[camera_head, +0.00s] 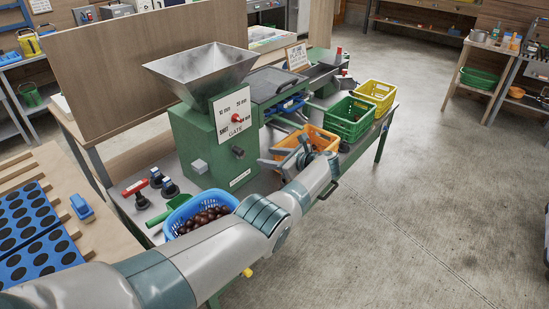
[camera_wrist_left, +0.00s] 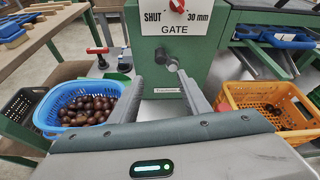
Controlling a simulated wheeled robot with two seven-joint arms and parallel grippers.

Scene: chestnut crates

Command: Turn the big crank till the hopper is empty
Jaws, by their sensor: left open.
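The green machine (camera_head: 213,150) stands on the bench with a grey metal hopper (camera_head: 205,70) on top. I see the hopper's sloping inner walls, but its bottom is hidden. A white GATE plate (camera_head: 233,115) with a red knob is on its front. Below it a short dark stub (camera_head: 238,152) sticks out; it also shows in the left wrist view (camera_wrist_left: 171,66). I cannot make out a big crank arm. My left gripper (camera_head: 268,157) is open and empty, its fingers facing the machine front in the left wrist view (camera_wrist_left: 160,63). My right gripper is not in view.
A blue basket of chestnuts (camera_head: 172,222) stands left of my arm. An orange crate (camera_head: 322,137) stands by my gripper, with green (camera_head: 349,128) and yellow (camera_head: 377,95) crates beyond. The floor at right is clear.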

